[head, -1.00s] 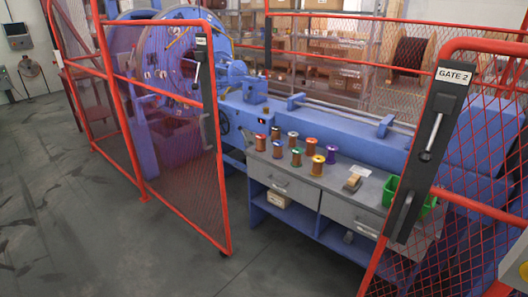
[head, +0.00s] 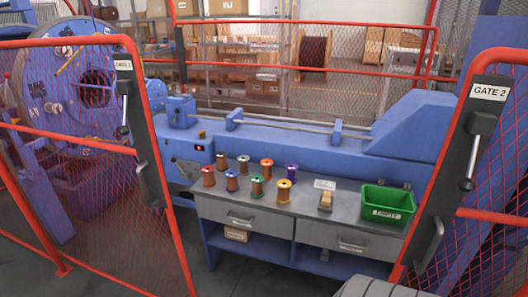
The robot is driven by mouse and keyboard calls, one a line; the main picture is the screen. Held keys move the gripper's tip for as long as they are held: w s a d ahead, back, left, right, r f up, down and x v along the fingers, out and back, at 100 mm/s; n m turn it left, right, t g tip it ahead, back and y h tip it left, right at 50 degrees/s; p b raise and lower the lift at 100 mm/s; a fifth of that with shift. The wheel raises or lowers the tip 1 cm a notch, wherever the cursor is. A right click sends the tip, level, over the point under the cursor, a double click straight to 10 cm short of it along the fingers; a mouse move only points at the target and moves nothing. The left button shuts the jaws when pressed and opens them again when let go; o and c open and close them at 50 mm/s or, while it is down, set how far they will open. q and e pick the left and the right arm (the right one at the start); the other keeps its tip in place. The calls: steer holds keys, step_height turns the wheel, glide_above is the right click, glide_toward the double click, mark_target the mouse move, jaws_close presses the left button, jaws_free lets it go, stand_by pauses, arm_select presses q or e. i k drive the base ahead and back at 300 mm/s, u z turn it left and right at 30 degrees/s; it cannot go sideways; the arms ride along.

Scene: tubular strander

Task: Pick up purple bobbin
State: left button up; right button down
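The purple bobbin (head: 291,172) stands upright on the grey top of the workbench (head: 320,214), at the right end of the back row of bobbins. A yellow bobbin (head: 284,190) stands just in front of it, and an orange-red bobbin (head: 266,166) stands to its left. White (head: 243,163) and brown (head: 222,162) bobbins continue the back row. Red (head: 208,176), blue (head: 231,180) and green (head: 257,187) bobbins stand in the front row. Neither of my grippers is in view.
A green bin (head: 387,206) labelled EMPTY, a small tan block tool (head: 326,201) and a white card (head: 324,184) are right of the bobbins. Open red mesh gates, Gate 1 (head: 95,152) and Gate 2 (head: 492,150), flank the bench. The blue machine (head: 300,143) runs behind it.

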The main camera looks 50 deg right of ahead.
mark_target(292, 167)
steer(key=i, duration=1.8)
steer(key=z, duration=3.65)
